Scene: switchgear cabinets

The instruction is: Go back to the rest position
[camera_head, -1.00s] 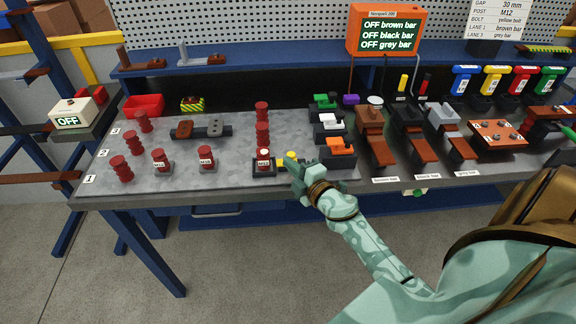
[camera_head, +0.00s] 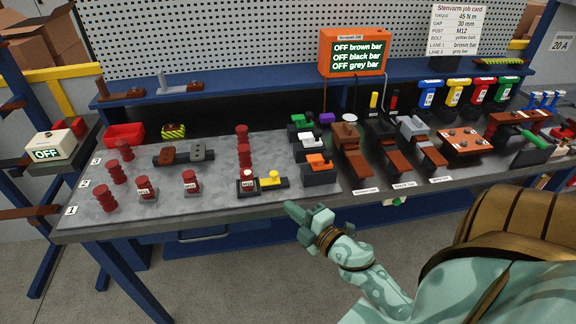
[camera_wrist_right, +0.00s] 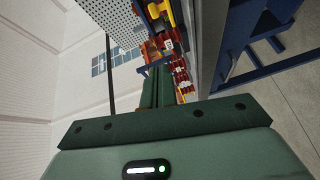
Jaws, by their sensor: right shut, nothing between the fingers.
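My right gripper (camera_head: 300,212) is in front of the workbench's front edge in the head view, apart from everything on the bench. Its fingers are shut with nothing between them. In the right wrist view its green fingers (camera_wrist_right: 157,88) lie together, with the bench edge to their right. A yellow-topped piece (camera_head: 270,178) stands on the bench on a dark base, beside a red post labelled like the others (camera_head: 247,181). My left gripper does not show in either view.
The grey workbench (camera_head: 220,207) carries several red posts, a red tray (camera_head: 124,134) and brown, black and grey bar stations. An orange display (camera_head: 354,52) reads OFF for all three bars. A white OFF box (camera_head: 50,146) stands at the left. The floor in front is clear.

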